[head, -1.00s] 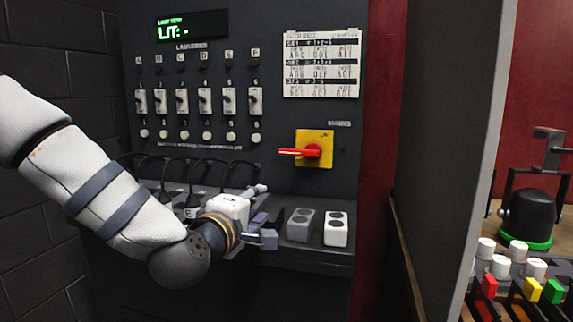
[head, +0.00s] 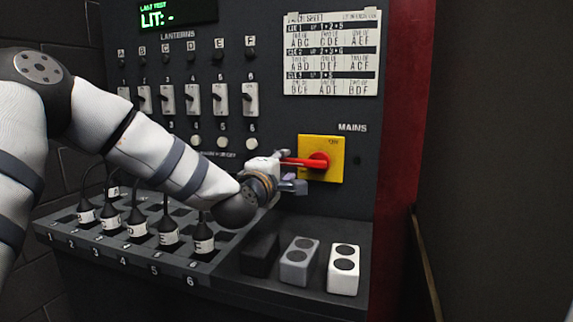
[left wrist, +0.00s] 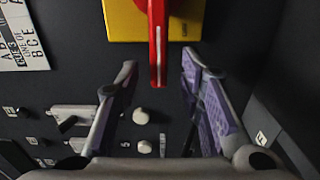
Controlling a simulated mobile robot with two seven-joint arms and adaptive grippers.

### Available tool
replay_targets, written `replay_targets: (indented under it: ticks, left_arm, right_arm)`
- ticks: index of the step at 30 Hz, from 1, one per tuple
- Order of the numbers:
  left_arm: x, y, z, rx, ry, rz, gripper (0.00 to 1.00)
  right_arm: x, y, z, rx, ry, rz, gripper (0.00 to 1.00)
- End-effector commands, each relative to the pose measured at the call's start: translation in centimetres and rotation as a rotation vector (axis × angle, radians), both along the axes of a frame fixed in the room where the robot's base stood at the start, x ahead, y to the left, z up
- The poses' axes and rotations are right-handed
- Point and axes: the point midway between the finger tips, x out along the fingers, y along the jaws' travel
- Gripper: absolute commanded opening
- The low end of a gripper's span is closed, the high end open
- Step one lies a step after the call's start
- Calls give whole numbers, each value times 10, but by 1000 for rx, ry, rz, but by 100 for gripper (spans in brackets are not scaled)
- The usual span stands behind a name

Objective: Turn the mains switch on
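The mains switch is a red lever (head: 303,162) on a yellow plate (head: 334,172), under the label MAINS on the dark panel. The lever lies level and points left. My left gripper (head: 293,170) is at the lever's free end, with one finger above it and one below. In the left wrist view the gripper (left wrist: 159,72) is open, and the red lever (left wrist: 157,45) reaches between the fingertips with a gap on both sides. The yellow plate (left wrist: 182,20) is beyond it. My right gripper is not in view.
Below, black plugs (head: 137,222) sit in a numbered shelf (head: 150,262). Grey (head: 299,262) and white (head: 343,269) two-dot blocks stand on the ledge. A display (head: 175,12) reads LIT: -.

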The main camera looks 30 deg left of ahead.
Motion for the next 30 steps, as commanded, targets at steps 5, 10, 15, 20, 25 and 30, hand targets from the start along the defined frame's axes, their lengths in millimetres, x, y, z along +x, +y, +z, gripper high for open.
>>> replay_targets:
  ticks: [5, 10, 15, 20, 25, 30]
  left_arm:
    - [20, 5, 1, 0, -1, 0, 35]
    - [23, 5, 1, 0, 0, -1, 35]
    - [23, 5, 1, 0, 0, -1, 21]
    - [23, 5, 1, 0, -1, -1, 0]
    - [23, 5, 1, 0, -1, -1, 0]
    - [33, 5, -1, 21, 6, 0, 0]
  right_arm:
    - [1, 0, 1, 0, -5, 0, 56]
    - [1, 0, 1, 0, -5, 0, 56]
    - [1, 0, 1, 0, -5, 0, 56]
    - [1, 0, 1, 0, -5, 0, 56]
    - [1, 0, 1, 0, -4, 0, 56]
    - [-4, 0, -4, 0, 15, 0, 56]
